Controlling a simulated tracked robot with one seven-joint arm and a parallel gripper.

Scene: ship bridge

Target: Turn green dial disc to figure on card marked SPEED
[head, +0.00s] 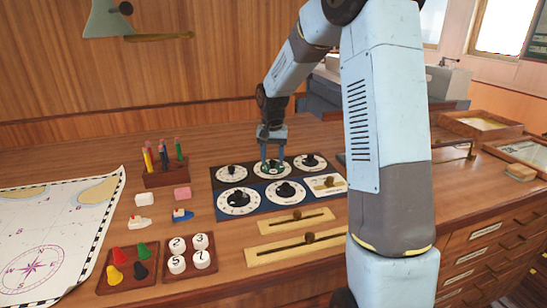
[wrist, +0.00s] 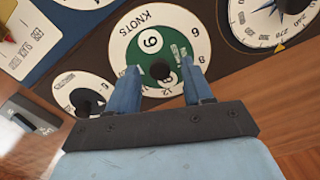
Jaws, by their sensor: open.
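The green dial disc (wrist: 140,60) sits inside a white ring of figures marked KNOTS. It has a dark round knob (wrist: 160,70) at its middle and a white window showing a 9. In the head view the green disc (head: 265,170) is the middle dial of the panel's back row. My gripper (wrist: 160,72) is open, with one blue finger on each side of the knob. In the head view my gripper (head: 273,158) points down over this dial. I cannot tell whether the fingers touch the disc. I cannot make out a card marked SPEED.
Other dials, such as the front left dial (head: 238,201), crowd close around. A white card-like plate (head: 326,184) lies at the panel's right. Wooden slider boards (head: 290,221), a pen rack (head: 165,172), a chart (head: 50,230) and a block tray (head: 190,262) share the desk.

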